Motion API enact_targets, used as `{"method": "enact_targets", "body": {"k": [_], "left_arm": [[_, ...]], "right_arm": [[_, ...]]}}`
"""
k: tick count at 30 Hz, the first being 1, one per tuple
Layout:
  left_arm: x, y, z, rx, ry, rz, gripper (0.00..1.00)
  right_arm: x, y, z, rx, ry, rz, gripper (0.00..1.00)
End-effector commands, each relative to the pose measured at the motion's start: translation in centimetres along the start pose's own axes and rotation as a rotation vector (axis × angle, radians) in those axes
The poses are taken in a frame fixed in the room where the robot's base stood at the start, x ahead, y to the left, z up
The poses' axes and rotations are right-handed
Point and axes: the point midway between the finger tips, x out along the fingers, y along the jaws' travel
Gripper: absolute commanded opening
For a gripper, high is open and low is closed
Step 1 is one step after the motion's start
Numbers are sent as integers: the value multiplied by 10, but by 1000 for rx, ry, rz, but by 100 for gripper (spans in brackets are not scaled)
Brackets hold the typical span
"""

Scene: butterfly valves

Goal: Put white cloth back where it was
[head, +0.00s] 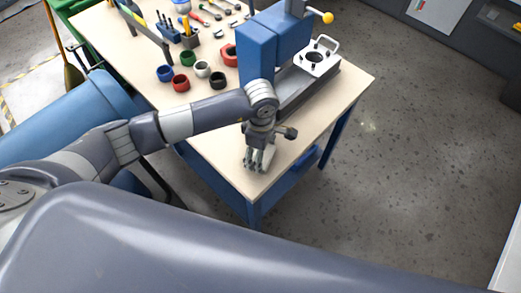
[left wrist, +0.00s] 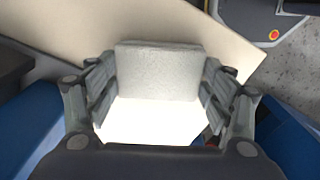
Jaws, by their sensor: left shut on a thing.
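The white cloth (left wrist: 158,75) is between the fingers of my left gripper (left wrist: 157,95) in the left wrist view. It looks like a folded pad, with a greyish upper face and a bright white lower face. My left gripper is shut on it. In the head view my left gripper (head: 260,160) points down over the near right corner of the workbench (head: 215,155). The cloth is mostly hidden there behind the fingers. I cannot tell whether the cloth touches the bench top. My right gripper is in neither view.
A blue press or vise block (head: 257,60) with a white plate (head: 316,57) stands behind the gripper. Several coloured rings, including a blue ring (head: 165,73) and a black ring (head: 218,81), lie left of it. Bare bench top lies around the gripper. The bench edge is close in front.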

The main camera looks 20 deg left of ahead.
Motion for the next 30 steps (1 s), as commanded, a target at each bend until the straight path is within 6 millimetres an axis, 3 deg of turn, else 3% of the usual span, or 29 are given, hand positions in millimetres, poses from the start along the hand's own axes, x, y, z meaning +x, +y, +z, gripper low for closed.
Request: {"method": "enact_targets", "body": {"k": [5,6,9,23,26,30], "left_arm": [[4,0,0,0,0,0,52],[4,0,0,-1,0,0,77],[3,0,0,-1,0,-1,95],[0,0,0,-1,0,-1,95],[-9,1,0,0,-1,4,95],[-36,2,0,0,-1,7,95]], "right_arm": [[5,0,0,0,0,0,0],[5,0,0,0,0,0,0],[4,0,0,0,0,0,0],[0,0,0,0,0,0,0],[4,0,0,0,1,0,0],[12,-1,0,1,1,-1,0]]}}
